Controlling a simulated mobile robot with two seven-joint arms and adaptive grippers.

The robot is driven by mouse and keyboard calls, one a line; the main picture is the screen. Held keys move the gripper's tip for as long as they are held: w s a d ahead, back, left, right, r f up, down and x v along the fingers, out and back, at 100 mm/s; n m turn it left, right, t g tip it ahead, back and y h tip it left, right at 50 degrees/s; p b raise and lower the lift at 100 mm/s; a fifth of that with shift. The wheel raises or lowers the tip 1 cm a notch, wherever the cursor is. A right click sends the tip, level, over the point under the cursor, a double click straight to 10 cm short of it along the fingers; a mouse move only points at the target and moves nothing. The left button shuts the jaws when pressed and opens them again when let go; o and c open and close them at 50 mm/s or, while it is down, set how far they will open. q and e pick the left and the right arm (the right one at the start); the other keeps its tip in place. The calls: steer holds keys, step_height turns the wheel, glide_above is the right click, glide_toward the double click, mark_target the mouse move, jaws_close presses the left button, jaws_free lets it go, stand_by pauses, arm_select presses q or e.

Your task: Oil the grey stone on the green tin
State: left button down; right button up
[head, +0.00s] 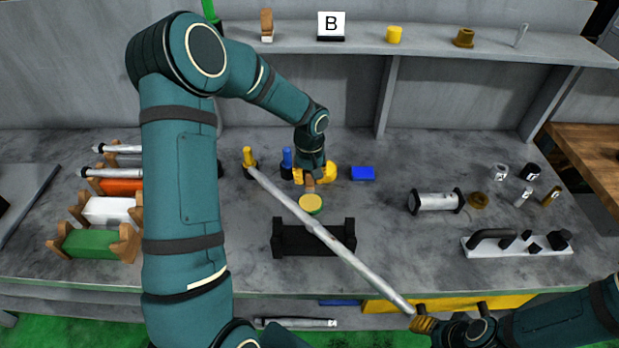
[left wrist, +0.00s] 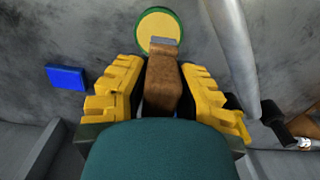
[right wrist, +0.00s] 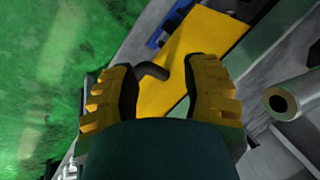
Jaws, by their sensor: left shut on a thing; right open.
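The green tin (head: 311,205), with a yellow round top, stands on the table just behind a black cradle (head: 290,240); it also shows in the left wrist view (left wrist: 158,22). My left gripper (head: 310,176) is shut on a brown block with a grey tip, the grey stone (left wrist: 164,43). In the left wrist view the tip overlaps the near edge of the tin's top; I cannot tell whether they touch. My right gripper (right wrist: 158,85) is open and empty near the table's front edge, close to the end of a long metal bar (head: 335,243).
A blue block (head: 363,173) lies right of my left gripper. A grey cylinder (head: 435,202) and a white rack (head: 515,246) stand at the right. Coloured blocks in wooden holders, including a green one (head: 90,244), stand at the left. A shelf (head: 400,42) runs behind.

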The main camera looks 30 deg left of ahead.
arm_select(q)
steer(key=shift+w+d+f+b, duration=0.15)
steer(key=shift+f+b, duration=0.2)
steer(key=shift+f, duration=0.3)
steer(key=shift+f+b, duration=1.3)
steer(key=shift+f, duration=1.05)
arm_select(e)
steer(key=shift+s+f, duration=0.25)
steer(key=shift+f, duration=0.65)
steer(key=shift+s+f, duration=0.2)
steer(key=shift+f, duration=0.65)
arm_select(q)
steer(key=shift+f+b, duration=0.55)
steer(key=shift+b, duration=0.05)
arm_select(e)
steer(key=shift+f, duration=0.6)
arm_select(q)
steer(key=shift+r, duration=0.1)
steer(key=shift+r+p, duration=2.1)
steer(key=shift+r, duration=1.4)
arm_select(e)
step_height(320, 180, up, 4)
steer(key=shift+r, duration=0.1)
